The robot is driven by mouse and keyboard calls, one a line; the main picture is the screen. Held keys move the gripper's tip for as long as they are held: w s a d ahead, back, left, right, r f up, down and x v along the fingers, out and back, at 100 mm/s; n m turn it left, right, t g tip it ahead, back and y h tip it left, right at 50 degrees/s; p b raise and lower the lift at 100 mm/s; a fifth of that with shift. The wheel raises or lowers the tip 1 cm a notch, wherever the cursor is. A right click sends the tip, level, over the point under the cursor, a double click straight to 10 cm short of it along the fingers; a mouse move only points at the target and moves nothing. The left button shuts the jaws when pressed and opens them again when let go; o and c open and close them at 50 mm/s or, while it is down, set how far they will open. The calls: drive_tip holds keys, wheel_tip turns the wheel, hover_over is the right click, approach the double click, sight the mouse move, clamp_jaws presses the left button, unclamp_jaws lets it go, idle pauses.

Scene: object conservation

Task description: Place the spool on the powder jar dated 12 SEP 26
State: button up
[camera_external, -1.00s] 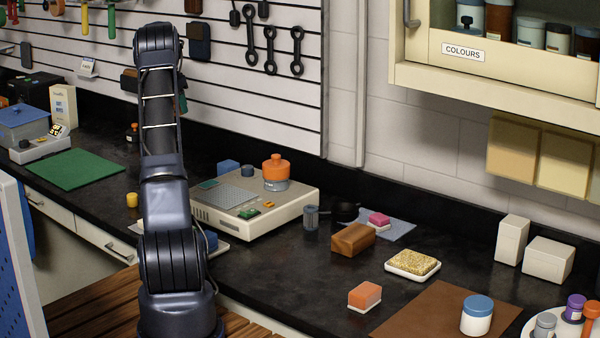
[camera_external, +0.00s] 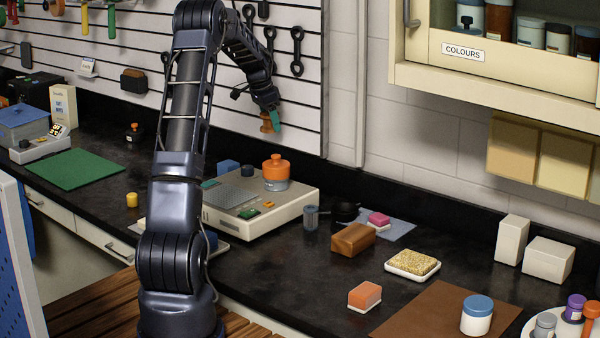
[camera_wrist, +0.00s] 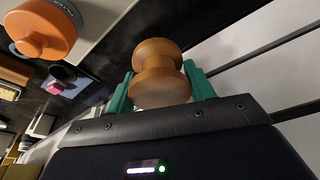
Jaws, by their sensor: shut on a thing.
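My gripper (camera_external: 272,116) is shut on the brown wooden spool (camera_external: 266,125), raised in front of the slatted wall panel. In the wrist view the spool (camera_wrist: 158,72) sits between the green fingers of my gripper (camera_wrist: 160,86). An orange-lidded jar (camera_external: 276,172) stands on a beige bench device, below the spool in the outside view; it also shows at upper left in the wrist view (camera_wrist: 42,28). A white jar with a blue lid (camera_external: 477,316) stands on a brown mat at front right. I cannot read a date on any jar.
The beige device (camera_external: 301,203) also bears small blocks. A cabinet (camera_external: 500,75) overhangs at right. The counter's middle has free room.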

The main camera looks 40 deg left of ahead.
drive_tip(key=w+d+f, duration=0.1)
drive_tip(key=d+f, duration=0.2)
drive_tip(key=d, duration=1.1)
wheel_tip(320, 180, up, 12)
drive_tip(key=m+g+h, duration=0.2)
drive_tip(key=m, duration=1)
hover_over(485, 304)
drive_tip(key=a, duration=0.1)
wheel_tip(485, 304, down, 19)
drive_tip(key=shift+f, duration=0.1)
drive_tip(key=shift+f, duration=0.15)
